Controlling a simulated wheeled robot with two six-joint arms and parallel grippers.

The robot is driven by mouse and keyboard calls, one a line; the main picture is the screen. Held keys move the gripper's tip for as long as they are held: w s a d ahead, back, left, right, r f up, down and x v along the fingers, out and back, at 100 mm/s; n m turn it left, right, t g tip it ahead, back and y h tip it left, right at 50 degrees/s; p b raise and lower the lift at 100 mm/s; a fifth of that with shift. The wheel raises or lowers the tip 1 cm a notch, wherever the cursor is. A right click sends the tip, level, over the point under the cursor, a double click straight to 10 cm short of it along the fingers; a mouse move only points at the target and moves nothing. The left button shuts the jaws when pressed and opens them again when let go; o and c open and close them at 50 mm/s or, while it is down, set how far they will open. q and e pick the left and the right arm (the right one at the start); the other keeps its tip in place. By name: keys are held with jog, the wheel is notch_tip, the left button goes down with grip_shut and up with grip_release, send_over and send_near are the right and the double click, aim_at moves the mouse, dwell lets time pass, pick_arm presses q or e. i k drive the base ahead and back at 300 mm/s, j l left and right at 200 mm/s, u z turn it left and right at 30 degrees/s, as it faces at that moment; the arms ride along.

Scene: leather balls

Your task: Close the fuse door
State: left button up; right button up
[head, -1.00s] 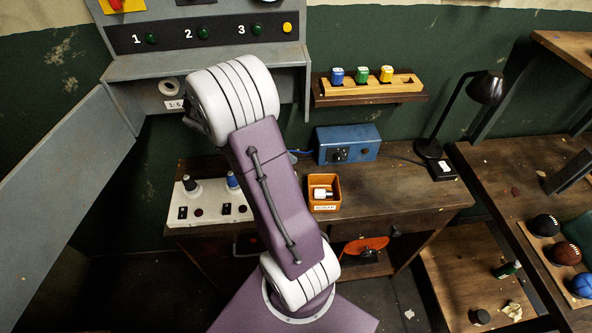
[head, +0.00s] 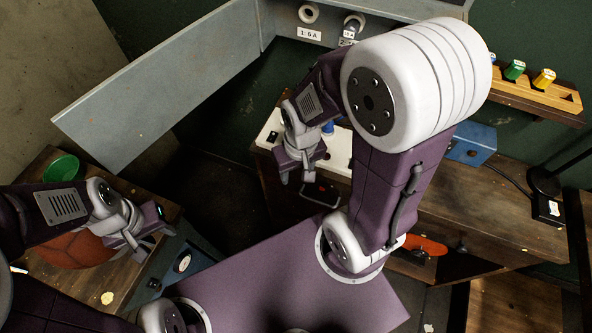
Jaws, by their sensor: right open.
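The fuse door (head: 160,88) is a long grey panel that stands swung open to the left of the grey fuse cabinet (head: 395,8). Its hinged edge is at the cabinet's left side, and its free end points to the lower left. My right gripper (head: 296,177) is open and empty, below and right of the door, in front of the white panel. My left gripper (head: 150,247) is at the lower left, apart from the door; its jaw opening is unclear.
A brown ball (head: 70,250) and a green bowl (head: 64,167) are on a wooden table at left. A workbench (head: 450,215) with a white panel (head: 337,150) and a blue box (head: 474,146) stands at right. A shelf rack holds coloured fuses (head: 543,78).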

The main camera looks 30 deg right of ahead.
aim_at(116, 121)
jog(key=z, duration=1.4)
jog(key=k+u, duration=0.1)
jog(key=u, duration=0.25)
jog(key=k+u, duration=0.15)
jog(key=u, duration=0.25)
jog(key=k+u, duration=0.1)
jog(key=u, duration=0.25)
